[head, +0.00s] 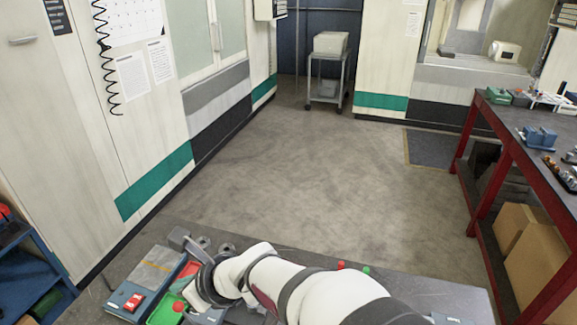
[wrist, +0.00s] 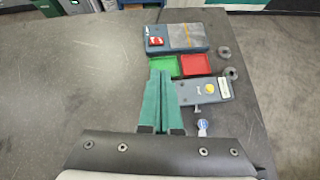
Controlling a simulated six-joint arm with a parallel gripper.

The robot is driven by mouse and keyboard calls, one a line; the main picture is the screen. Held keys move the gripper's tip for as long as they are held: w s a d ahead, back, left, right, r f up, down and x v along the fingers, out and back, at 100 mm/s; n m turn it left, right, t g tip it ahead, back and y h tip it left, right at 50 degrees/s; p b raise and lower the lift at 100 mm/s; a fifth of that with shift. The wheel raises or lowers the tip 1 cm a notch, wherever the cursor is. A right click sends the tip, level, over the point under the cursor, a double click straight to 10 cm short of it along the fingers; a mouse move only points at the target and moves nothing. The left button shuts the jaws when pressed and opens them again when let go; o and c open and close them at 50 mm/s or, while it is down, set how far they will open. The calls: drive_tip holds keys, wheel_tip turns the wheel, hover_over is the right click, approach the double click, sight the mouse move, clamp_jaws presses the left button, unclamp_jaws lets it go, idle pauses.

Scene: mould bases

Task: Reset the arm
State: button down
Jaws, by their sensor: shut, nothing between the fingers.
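My gripper (wrist: 161,74) shows in the wrist view as two long teal fingers lying together, shut and empty. Its tips are above the bench near the green tray (wrist: 158,67), beside the red tray (wrist: 197,65). A grey block with a yellow round mark (wrist: 200,99) lies just right of the fingers. A flat grey base (wrist: 184,47) with a small red piece (wrist: 156,41) lies beyond the trays. In the head view my white arm reaches left over the bench, and I cannot make out the fingers there.
Two grey rings (wrist: 224,52) lie right of the flat base. The bench top (wrist: 75,70) is bare on the left. In the head view a red-legged table (head: 545,165) with several items stands right, cabinets (head: 60,120) stand left, and the floor (head: 310,180) between is clear.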

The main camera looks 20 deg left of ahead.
drive_tip(key=s+d+r+n+h, duration=0.1)
drive_tip(key=s+d+r+n, duration=0.1)
drive_tip(key=d+n, duration=0.8)
drive_tip(key=s+d+f+n+h, duration=0.1)
drive_tip(key=s+d+h, duration=0.1)
drive_tip(key=d, duration=0.6)
drive_tip(key=s+d+f+n+g+h, duration=0.1)
drive_tip(key=s+d+n+h, duration=0.1)
drive_tip(key=s+d, duration=0.3)
drive_tip(key=s+d+f+n+h, duration=0.1)
drive_tip(key=s+d, duration=0.3)
drive_tip(key=d, duration=0.8)
drive_tip(key=shift+f+n+g+h, duration=0.3)
drive_tip(key=shift+g+h, duration=0.1)
drive_tip(key=shift+h, duration=0.4)
